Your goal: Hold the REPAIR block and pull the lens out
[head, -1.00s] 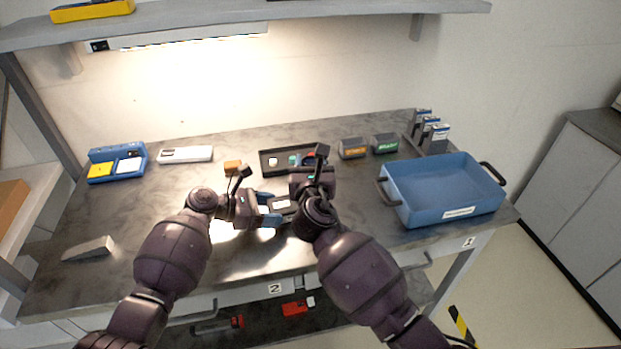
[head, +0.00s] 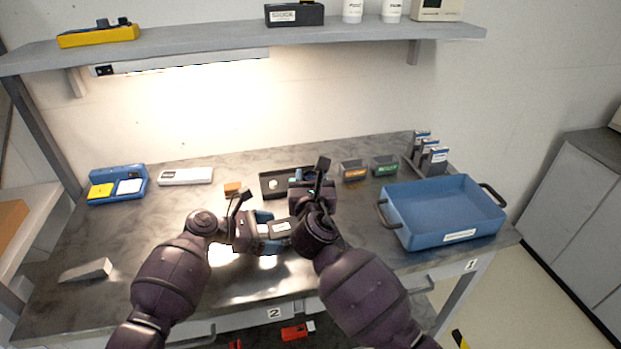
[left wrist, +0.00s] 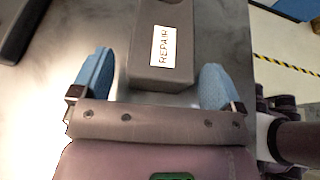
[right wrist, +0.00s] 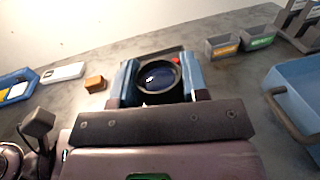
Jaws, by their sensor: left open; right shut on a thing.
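The dark grey REPAIR block (head: 279,229) sits at the front middle of the workbench, and its white label reads in the left wrist view (left wrist: 186,72). My left gripper (left wrist: 156,64) is open, with its blue fingers on either side of the block's near end and a gap showing on the left. My right gripper (right wrist: 160,70) is shut on a round black lens (right wrist: 158,77) with dark bluish glass, seen face-on between its fingers. In the head view my right wrist hides the lens. I cannot tell whether the lens touches anything behind it.
A black tray (head: 268,193) lies behind my grippers, partly hidden. A blue crate (head: 420,222) stands at the right. Two small labelled bins (head: 354,170) are at the back. An orange block (head: 232,188) lies left of the tray. The left front bench is mostly clear.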

